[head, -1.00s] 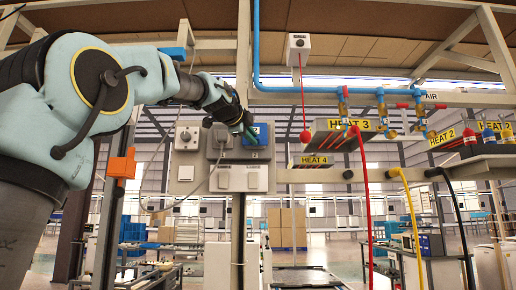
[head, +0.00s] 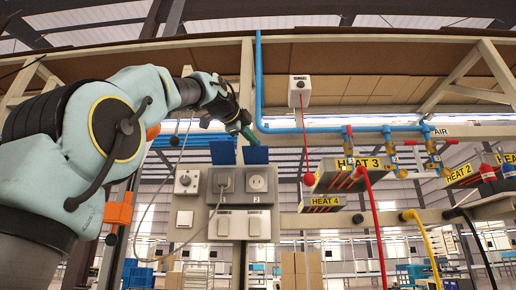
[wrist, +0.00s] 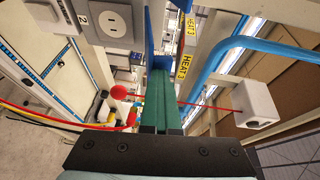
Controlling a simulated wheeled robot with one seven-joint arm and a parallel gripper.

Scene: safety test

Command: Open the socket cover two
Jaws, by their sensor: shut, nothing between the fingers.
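Socket two (head: 257,183) is a white round socket on a grey panel, with a "2" label under it. Its blue cover (head: 256,155) stands raised above it, and the socket face is exposed. My gripper (head: 248,134) is shut and empty, its green fingers just above and beside the raised cover. In the wrist view, the green fingers (wrist: 158,85) are together, close to the blue cover (wrist: 149,42) seen edge-on; I cannot tell if they touch. Socket two (wrist: 104,18) shows at the upper left there.
A second socket (head: 223,182) on the left also has a raised blue cover (head: 222,152). White switches (head: 223,225) sit below. A blue pipe (head: 300,129), a red pull cord (head: 304,130) and heat-labelled fixtures (head: 350,172) are to the right.

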